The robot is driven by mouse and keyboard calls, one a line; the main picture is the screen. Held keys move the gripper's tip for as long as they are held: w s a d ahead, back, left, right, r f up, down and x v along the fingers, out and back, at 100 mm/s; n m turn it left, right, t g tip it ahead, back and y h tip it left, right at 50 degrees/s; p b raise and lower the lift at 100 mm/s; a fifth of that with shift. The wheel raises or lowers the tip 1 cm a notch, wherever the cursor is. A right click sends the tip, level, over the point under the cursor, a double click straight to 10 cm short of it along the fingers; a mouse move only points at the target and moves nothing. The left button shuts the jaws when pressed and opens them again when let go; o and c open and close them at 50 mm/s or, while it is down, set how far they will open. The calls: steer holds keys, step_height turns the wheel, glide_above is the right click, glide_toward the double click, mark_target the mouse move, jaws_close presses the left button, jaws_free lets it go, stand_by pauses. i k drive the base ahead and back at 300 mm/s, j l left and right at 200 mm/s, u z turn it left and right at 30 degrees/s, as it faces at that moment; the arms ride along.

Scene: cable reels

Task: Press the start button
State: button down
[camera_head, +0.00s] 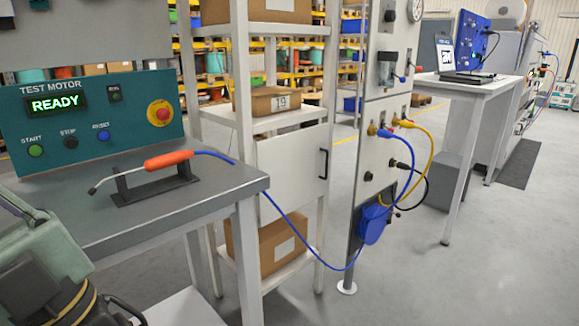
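The green start button (36,150) is at the lower left of a teal control panel (120,130) headed "TEST MOTOR". A label reading START is above the button. The panel's display (56,103) reads READY in green. A black stop button (70,142) and a blue reset button (103,135) are to the right of the start button. A red emergency knob (160,112) on a yellow base is at the panel's right. Nothing covers the start button. I cannot make out my gripper or its fingertips in this view.
An orange-handled tool (168,160) rests on a black stand (155,188) on the grey bench (215,190), in front of the panel. A shelf unit stands right of the bench.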

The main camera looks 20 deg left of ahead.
mark_target(34, 150)
steer(key=k+j, duration=0.3)
steer(key=j, duration=0.15)
steer(key=k+j, duration=0.3)
steer(key=j, duration=0.15)
steer(key=k+j, duration=0.25)
steer(key=j, duration=0.2)
steer(key=k+j, duration=0.3)
steer(key=j, duration=0.15)
